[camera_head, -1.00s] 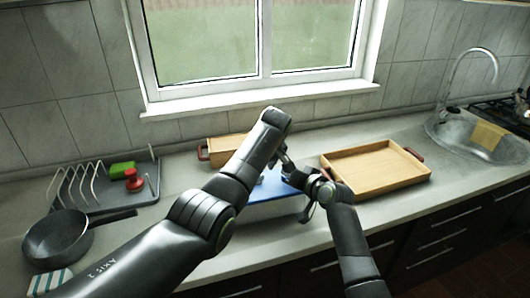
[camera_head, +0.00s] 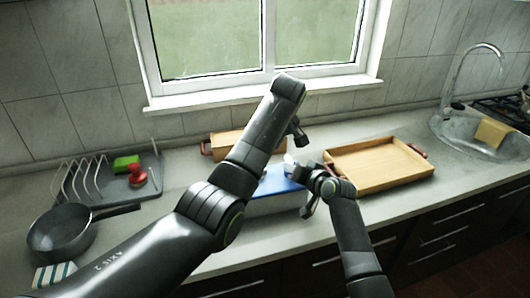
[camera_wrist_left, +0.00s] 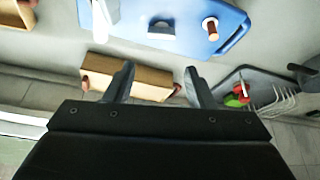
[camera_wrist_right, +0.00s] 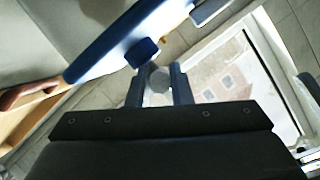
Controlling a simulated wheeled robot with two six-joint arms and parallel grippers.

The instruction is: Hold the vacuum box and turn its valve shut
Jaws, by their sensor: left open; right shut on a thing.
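The vacuum box (camera_head: 277,205) stands on the counter, with a blue lid (camera_head: 272,184) partly hidden by my left arm. In the left wrist view the lid (camera_wrist_left: 185,42) carries a small knob with a brown top (camera_wrist_left: 211,27) and a grey upright piece (camera_wrist_left: 160,30). My left gripper (camera_head: 298,137) is open and empty, raised above and behind the lid; its fingers show in its wrist view (camera_wrist_left: 158,78). My right gripper (camera_head: 307,190) is at the box's right end. In its wrist view (camera_wrist_right: 157,82) a grey rounded part sits between the fingers, close to the blue lid (camera_wrist_right: 115,45).
A wooden box (camera_head: 222,140) stands behind the vacuum box. A wooden tray (camera_head: 378,178) lies close on the right. A dish rack (camera_head: 100,193) with green and red items and a pan (camera_head: 62,235) are at left. The sink (camera_head: 470,135) is far right.

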